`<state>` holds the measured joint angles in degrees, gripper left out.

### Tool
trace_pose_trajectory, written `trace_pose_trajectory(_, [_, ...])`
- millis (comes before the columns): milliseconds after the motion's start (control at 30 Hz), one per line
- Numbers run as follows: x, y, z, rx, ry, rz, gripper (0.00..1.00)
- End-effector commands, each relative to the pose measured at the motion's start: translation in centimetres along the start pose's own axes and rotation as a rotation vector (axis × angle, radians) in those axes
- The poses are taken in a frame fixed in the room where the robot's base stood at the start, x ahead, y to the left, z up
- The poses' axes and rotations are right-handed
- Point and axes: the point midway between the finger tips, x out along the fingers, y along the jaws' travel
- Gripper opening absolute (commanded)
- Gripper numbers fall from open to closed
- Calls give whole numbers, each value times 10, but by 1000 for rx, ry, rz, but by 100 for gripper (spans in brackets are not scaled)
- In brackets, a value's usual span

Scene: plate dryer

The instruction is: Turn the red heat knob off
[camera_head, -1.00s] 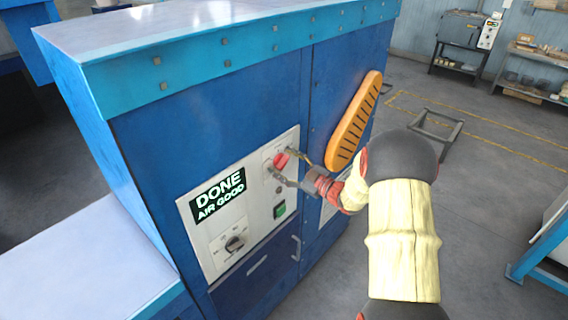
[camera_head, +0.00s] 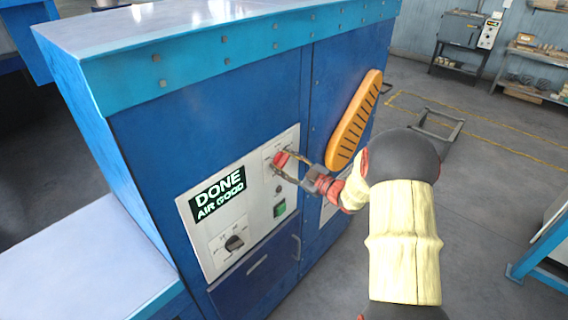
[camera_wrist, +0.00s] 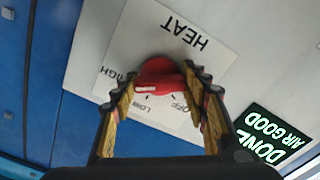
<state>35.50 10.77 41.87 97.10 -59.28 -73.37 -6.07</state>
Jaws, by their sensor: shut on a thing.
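The red heat knob (camera_head: 281,159) sits on the upper part of the white control panel (camera_head: 215,268). In the wrist view the knob (camera_wrist: 158,68) has a raised bar with a white mark on its left half, on the side of the HIGH and LOW labels. The OFF label is on the right. The exact setting is hard to tell. My gripper (camera_head: 281,164) is at the panel, and in the wrist view its fingers (camera_wrist: 161,88) are on either side of the knob's bar, shut on it.
A dark display (camera_head: 218,194) reads DONE, AIR GOOD. A green button (camera_head: 280,210) is below the knob, and a black knob (camera_head: 234,243) is lower on the panel. An orange slotted piece (camera_head: 354,120) is on the blue cabinet (camera_head: 150,150) right of the panel.

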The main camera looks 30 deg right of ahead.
Motion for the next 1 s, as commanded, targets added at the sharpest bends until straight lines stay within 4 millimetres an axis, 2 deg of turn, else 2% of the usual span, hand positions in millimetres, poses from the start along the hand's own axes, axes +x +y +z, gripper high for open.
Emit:
trace_pose_trajectory(367, [0,-4,6,-243,2,2,19])
trace_pose_trajectory(1000, [0,-6,7,-853,1,1,19])
